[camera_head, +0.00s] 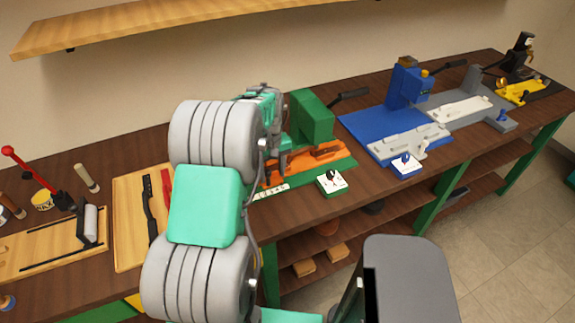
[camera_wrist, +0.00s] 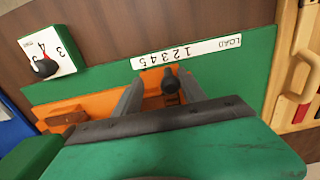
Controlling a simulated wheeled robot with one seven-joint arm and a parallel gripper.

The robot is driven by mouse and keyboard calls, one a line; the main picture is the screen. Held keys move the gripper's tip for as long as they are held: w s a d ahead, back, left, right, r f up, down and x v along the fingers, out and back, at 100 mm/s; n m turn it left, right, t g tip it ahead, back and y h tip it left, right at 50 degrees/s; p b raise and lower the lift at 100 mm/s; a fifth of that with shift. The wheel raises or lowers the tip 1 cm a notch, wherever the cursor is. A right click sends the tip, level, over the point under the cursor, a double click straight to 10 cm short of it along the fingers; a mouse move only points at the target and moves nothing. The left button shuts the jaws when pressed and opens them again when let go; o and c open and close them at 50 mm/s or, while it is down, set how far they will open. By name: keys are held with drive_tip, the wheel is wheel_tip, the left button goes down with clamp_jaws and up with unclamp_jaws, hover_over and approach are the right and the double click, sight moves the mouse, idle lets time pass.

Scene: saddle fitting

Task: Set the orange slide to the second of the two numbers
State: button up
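The orange slide (camera_wrist: 152,76) lies on the green fixture's base, with a dark upright knob (camera_wrist: 171,82) on it. Its front tab meets the white number strip (camera_wrist: 188,52), which reads 1 to 5 and LOAD, upside down in the wrist view. The tab is near the low numbers; the exact number is unclear. My gripper (camera_wrist: 160,92) is open, with one grey finger on each side of the knob and visible gaps. In the head view my arm covers much of the gripper. A white card (camera_wrist: 62,60) bears a black-and-red pointer and the digits 3 and 4.
The green block (camera_head: 310,117) rises behind the orange part (camera_head: 318,156). A blue fixture (camera_head: 372,130) stands to the right, with grey and yellow ones beyond. A wooden board (camera_head: 128,225) with black and red handles lies left of the green base. Bare bench shows along the front edge.

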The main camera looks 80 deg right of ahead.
drive_tip(key=shift+w+a, duration=0.1)
drive_tip(key=shift+w, duration=0.05)
idle(0.3)
drive_tip(key=shift+r, duration=0.15)
drive_tip(key=shift+r+p, duration=1.8)
drive_tip(key=shift+r, duration=1.05)
